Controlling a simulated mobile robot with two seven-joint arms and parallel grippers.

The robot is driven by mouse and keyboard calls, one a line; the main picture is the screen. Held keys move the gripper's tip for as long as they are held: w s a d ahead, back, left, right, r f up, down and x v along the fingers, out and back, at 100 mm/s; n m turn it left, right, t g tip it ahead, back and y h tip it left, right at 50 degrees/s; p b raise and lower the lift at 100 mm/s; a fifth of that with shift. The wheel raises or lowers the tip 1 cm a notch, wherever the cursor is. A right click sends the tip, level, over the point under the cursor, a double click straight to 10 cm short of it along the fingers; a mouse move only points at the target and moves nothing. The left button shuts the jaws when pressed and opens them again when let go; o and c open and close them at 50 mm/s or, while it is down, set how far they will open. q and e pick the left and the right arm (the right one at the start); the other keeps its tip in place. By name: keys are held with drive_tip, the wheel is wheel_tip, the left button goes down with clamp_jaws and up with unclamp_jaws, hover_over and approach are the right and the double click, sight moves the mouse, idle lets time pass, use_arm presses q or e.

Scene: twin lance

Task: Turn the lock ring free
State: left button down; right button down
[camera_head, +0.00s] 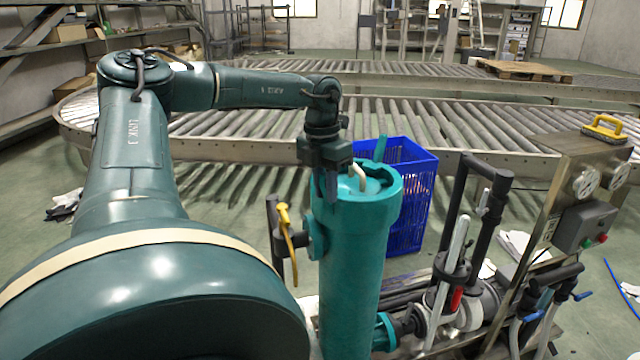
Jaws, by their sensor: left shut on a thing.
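A tall teal cylindrical housing (350,270) stands upright in front of me. The teal lock ring (378,196) sits around its top, with a lug (381,148) standing up at its far right side. Inside the ring is a lid with a cream handle (359,178). My left gripper (332,188) points down at the ring's near left edge and is shut on the lock ring there. Its fingers hide the gripped part. My right gripper is not in view.
A blue crate (408,215) stands behind the housing. A yellow-handled valve (287,230) juts from its left side. Dark pipes (475,215) and a panel with gauges (585,182) stand to the right. A roller conveyor (230,124) runs behind.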

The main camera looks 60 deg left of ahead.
use_arm(q)
drive_tip(key=shift+w+d, duration=0.25)
drive_tip(key=shift+d, duration=0.15)
drive_tip(key=c, duration=1.4)
unclamp_jaws()
drive_tip(key=shift+w, duration=0.1)
drive_tip(key=shift+c, duration=0.2)
drive_tip(key=shift+a, duration=0.1)
wheel_tip(320, 180, up, 13)
drive_tip(key=a, duration=0.1)
drive_tip(key=shift+s, duration=0.3)
drive_tip(key=shift+a, duration=0.1)
